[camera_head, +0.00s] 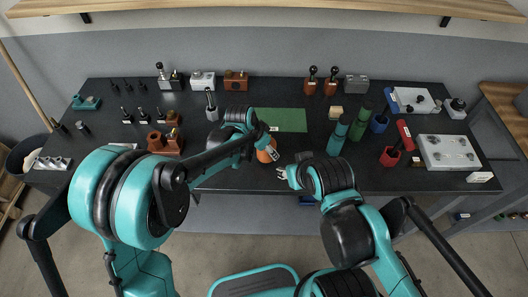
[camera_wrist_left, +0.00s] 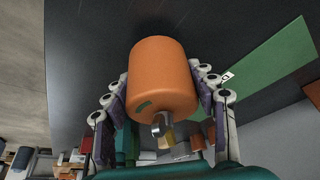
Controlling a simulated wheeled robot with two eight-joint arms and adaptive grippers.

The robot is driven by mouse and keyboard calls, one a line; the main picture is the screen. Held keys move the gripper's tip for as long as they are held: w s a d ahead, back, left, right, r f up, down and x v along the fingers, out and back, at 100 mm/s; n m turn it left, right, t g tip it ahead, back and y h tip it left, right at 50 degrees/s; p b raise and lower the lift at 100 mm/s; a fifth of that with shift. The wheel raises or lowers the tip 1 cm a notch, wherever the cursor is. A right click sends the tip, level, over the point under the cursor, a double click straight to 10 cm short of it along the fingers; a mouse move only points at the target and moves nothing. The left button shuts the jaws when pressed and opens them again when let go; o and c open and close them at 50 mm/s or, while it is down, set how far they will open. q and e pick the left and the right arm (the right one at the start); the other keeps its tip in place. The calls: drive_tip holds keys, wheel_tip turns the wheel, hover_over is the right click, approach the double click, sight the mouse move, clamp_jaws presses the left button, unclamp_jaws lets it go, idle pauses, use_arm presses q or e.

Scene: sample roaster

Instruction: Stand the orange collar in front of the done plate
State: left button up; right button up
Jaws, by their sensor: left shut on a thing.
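The orange collar (camera_head: 267,152) is a rounded orange cylinder near the front edge of the table in the head view. In the left wrist view the collar (camera_wrist_left: 160,72) fills the space between the fingers of my left gripper (camera_wrist_left: 161,98), which is shut on it. A silver stud shows at its near end. My left gripper (camera_head: 265,142) partly covers it in the head view. My right gripper (camera_head: 283,172) is just right of the collar, apart from it; its opening is unclear. I cannot tell which plate is the done plate, as labels are unreadable.
A green mat (camera_head: 280,120) lies behind the collar. Green cylinders (camera_head: 338,136) and a red-handled tool (camera_head: 390,156) stand to the right. A grey plate with knobs (camera_head: 448,152) is at the far right. Brown blocks (camera_head: 165,142) stand left. The black table (camera_head: 240,180) has bare room in front.

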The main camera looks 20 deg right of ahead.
use_arm(q)
wheel_tip(320, 180, down, 2)
drive_tip(key=shift+b, duration=0.35)
drive_tip(key=shift+w+d+f, duration=0.1)
drive_tip(key=shift+w+f, duration=0.05)
drive_tip(key=shift+f, duration=0.05)
drive_tip(key=shift+r, duration=0.1)
use_arm(e)
drive_tip(key=shift+w+d+f, duration=0.1)
drive_tip(key=shift+w+f, duration=0.05)
drive_tip(key=shift+f, duration=0.6)
use_arm(q)
drive_tip(key=o, duration=1.5)
drive_tip(key=shift+o, duration=0.2)
use_arm(e)
drive_tip(key=shift+f, duration=0.1)
